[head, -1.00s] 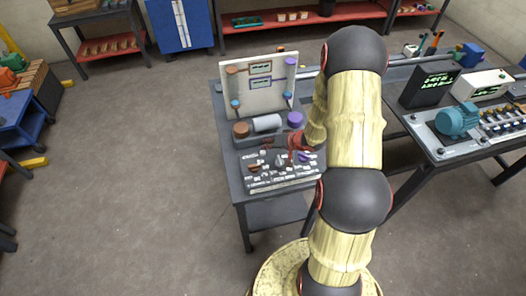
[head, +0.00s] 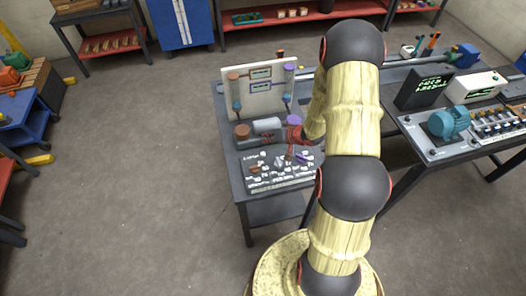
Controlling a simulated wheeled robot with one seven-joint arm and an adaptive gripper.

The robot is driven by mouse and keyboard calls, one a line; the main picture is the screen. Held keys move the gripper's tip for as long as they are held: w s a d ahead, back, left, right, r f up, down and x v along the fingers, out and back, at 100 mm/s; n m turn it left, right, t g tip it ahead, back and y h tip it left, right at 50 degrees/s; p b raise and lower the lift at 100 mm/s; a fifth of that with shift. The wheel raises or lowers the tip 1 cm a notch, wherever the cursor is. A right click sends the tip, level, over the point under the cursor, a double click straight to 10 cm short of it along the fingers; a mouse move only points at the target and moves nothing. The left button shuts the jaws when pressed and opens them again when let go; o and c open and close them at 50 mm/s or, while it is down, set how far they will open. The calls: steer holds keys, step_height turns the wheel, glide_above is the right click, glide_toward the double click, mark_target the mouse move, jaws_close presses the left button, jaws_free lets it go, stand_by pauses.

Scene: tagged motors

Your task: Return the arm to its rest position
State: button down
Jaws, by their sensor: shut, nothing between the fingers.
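My arm rises in front of the dark workbench (head: 234,182) in the head view, bent at its top joint and reaching down toward the bench. My gripper (head: 292,150), red and dark, shows just left of the forearm, above the back of the tag tray (head: 272,180). It is small in the picture, shut and holding nothing. The tray carries many small white and coloured pieces. Part of the bench and the tray's right side are hidden behind my arm.
An upright board (head: 257,98) with coloured knobs stands behind the tray, with a brown cylinder (head: 242,131) and a grey cylinder (head: 267,125) before it. A teal motor (head: 448,122) sits on the right bench. The floor at left (head: 130,180) is clear.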

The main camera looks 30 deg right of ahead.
stand_by(0.7)
step_height(320, 180, up, 14)
steer(key=d+n+h+b, duration=0.1)
steer(key=n+h+b, duration=0.1)
steer(key=h+b, duration=0.35)
steer(key=s+a+r+g+b, duration=0.1)
steer(key=s+a+r+b, duration=0.4)
steer(key=s+r, duration=0.25)
steer(key=s+a+n+g+y+b, duration=0.1)
steer(key=s+a+b, duration=0.1)
steer(key=s+a, duration=0.5)
steer(key=s+a+n+g+y+b, duration=0.1)
steer(key=s+a+n+b, duration=0.1)
steer(key=s+a, duration=0.5)
steer(key=s+b, duration=0.1)
steer(key=s, duration=0.5)
steer(key=shift+a+f, duration=0.2)
steer(key=shift+f, duration=0.1)
stand_by(3.1)
